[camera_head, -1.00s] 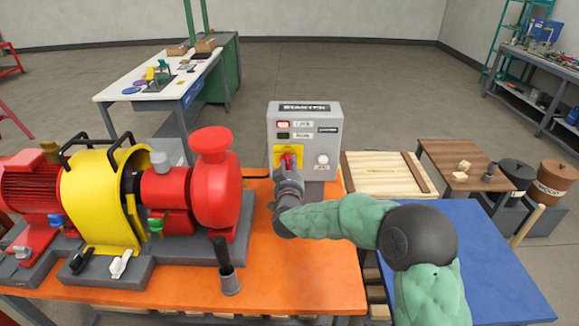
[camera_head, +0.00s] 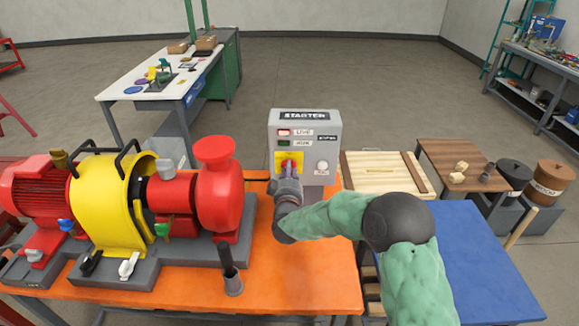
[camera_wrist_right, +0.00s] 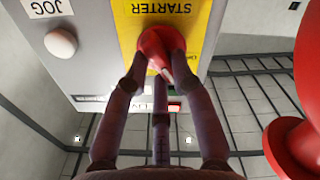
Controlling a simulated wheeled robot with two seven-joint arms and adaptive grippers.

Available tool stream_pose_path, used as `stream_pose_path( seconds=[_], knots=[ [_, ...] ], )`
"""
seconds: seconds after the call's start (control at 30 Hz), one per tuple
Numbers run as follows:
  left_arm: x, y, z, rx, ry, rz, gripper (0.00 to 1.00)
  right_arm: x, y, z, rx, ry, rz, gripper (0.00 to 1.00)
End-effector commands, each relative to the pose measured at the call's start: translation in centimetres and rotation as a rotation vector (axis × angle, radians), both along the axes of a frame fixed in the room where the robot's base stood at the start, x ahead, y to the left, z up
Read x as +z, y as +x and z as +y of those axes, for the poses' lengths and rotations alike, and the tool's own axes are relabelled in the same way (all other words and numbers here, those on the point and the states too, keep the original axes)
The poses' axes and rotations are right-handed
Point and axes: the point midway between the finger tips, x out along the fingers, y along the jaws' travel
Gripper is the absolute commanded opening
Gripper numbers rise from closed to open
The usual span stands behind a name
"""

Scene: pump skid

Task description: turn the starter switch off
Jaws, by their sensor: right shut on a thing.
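The grey starter box (camera_head: 326,128) stands at the back of the orange bench. On its front is a yellow plate (camera_head: 298,157) with the red starter switch handle (camera_head: 288,166). My right gripper (camera_head: 288,178) is at the handle, its fingers shut on it. In the right wrist view the fingers of my right gripper (camera_wrist_right: 158,85) close around the red handle (camera_wrist_right: 160,45), over the yellow plate (camera_wrist_right: 195,22) marked STARTER. The box's red lamp (camera_head: 284,132) looks bright and the green one (camera_head: 283,143) dark. The fingers hide part of the handle. My left gripper is not in view.
The red and yellow pump set (camera_head: 120,205) stands left of my right arm on the orange bench (camera_head: 300,275). A white button (camera_head: 322,165) is on the box. The blue table (camera_head: 485,270) is clear.

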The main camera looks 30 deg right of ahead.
Motion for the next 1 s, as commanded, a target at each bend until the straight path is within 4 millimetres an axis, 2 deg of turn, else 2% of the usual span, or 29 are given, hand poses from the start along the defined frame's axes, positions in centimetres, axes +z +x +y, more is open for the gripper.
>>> stream_pose_path(
  seconds=[0.03,0.5,1.0],
  knots=[
    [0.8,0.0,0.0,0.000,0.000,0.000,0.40,0.2,0.0,0.1,0.001,-0.038,0.026,0.00],
    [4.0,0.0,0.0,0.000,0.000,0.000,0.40,0.0,0.2,0.4,0.002,-0.419,0.261,0.00],
    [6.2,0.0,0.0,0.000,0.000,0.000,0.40,-0.2,0.3,0.6,0.003,-0.759,0.469,0.00]
  ],
)
